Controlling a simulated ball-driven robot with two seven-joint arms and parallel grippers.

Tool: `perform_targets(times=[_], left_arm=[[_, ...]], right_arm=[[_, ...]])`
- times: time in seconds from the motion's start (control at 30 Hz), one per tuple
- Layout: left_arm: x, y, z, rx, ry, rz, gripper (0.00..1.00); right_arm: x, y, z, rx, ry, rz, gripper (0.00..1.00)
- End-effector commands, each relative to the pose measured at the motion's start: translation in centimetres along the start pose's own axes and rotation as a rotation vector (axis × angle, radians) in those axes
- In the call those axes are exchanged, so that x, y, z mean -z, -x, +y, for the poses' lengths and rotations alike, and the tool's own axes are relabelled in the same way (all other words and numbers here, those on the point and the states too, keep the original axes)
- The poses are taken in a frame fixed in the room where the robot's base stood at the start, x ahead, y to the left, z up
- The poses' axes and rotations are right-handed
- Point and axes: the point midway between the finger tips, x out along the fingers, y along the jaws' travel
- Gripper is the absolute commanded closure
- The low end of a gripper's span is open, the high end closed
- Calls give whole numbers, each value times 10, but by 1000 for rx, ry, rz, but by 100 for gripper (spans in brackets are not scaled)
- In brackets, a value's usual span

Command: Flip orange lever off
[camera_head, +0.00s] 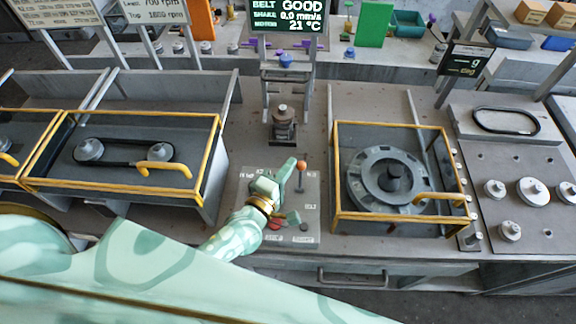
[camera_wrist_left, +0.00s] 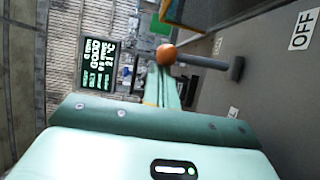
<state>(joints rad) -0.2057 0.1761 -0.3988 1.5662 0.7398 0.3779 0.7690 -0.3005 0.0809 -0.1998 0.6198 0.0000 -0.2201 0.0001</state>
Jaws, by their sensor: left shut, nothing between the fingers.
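The lever has an orange ball knob (camera_head: 301,165) on a thin dark rod and stands on a grey control panel (camera_head: 311,215). My left gripper (camera_head: 291,165), pale green, is shut and empty, with its fingertips just left of the knob. In the left wrist view the orange knob (camera_wrist_left: 166,54) shows right at the tips of the shut fingers (camera_wrist_left: 161,74), and its rod runs right to a dark pivot. Whether the fingers touch the knob I cannot tell. An OFF label (camera_wrist_left: 302,30) lies on the panel. My right gripper is not in view.
A yellow-framed guard over a round housing (camera_head: 388,128) stands right of the panel. Another guard over a belt (camera_head: 140,115) stands to the left. A small metal post (camera_head: 283,125) rises behind the panel. A red button (camera_head: 275,226) is near my left wrist. A display (camera_head: 287,15) reads BELT GOOD.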

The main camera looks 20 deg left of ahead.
Motion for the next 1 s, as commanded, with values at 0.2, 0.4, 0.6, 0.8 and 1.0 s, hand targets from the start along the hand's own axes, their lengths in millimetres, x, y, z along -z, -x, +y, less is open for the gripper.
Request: perform_targets(times=[0.2,0.4,0.6,0.8,1.0], left_arm=[[-6,10,2,3,-1,-4,100],[-11,20,2,4,-1,-4,100],[-16,28,0,3,-1,-5,100],[-19,34,-3,3,-1,-4,100],[-22,40,-6,3,0,-4,100]], right_arm=[[1,8,0,-1,0,2,40],[3,14,1,-1,0,3,40],[4,19,1,-1,0,4,40],[4,21,1,-1,0,5,40],[4,23,1,-1,0,5,40]])
